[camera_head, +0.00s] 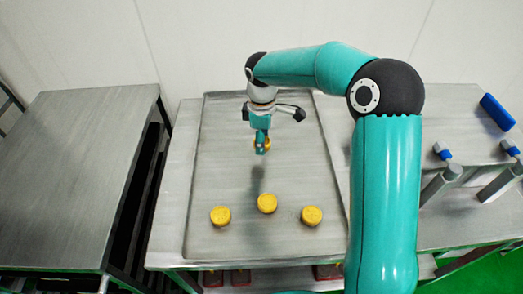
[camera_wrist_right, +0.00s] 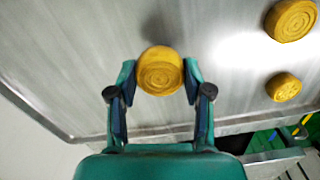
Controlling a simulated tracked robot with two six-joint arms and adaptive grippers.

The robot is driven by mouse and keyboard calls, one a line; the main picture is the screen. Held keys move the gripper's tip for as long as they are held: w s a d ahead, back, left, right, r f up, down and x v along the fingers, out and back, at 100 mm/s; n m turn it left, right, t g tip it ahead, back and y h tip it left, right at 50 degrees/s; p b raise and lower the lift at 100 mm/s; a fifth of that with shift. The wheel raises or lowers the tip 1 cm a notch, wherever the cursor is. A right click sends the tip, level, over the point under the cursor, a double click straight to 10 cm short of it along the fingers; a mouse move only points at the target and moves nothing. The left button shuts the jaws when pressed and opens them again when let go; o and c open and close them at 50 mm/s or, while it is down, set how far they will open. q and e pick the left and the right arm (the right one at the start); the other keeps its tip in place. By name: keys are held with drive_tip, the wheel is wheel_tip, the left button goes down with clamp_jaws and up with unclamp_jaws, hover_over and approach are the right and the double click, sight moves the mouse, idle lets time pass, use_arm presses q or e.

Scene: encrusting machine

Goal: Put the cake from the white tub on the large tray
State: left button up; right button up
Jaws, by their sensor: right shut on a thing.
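My right gripper (camera_head: 261,147) hangs over the far half of the large tray (camera_head: 225,165), its fingers pointing down. It is shut on a round yellow cake (camera_wrist_right: 160,70) with ring marks on its top. In the head view the fingers mostly hide this cake (camera_head: 268,143). A shadow on the tray below suggests the cake is held above the surface. No white tub shows in either view. My left gripper is not in view.
Three yellow cakes, a left one (camera_head: 220,216), a middle one (camera_head: 267,203) and a right one (camera_head: 311,216), sit on the tray's near part. A bare metal table (camera_head: 65,170) stands at left. A blue block (camera_head: 497,112) lies at far right. The tray's far half is clear.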

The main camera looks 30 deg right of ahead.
sight(262, 157)
drive_tip(key=shift+f, duration=2.3)
drive_tip(key=shift+f, duration=0.1)
drive_tip(key=o, duration=1.1)
drive_tip(key=shift+o, duration=0.2)
wheel_tip(262, 157, up, 12)
drive_tip(key=shift+r, duration=0.15)
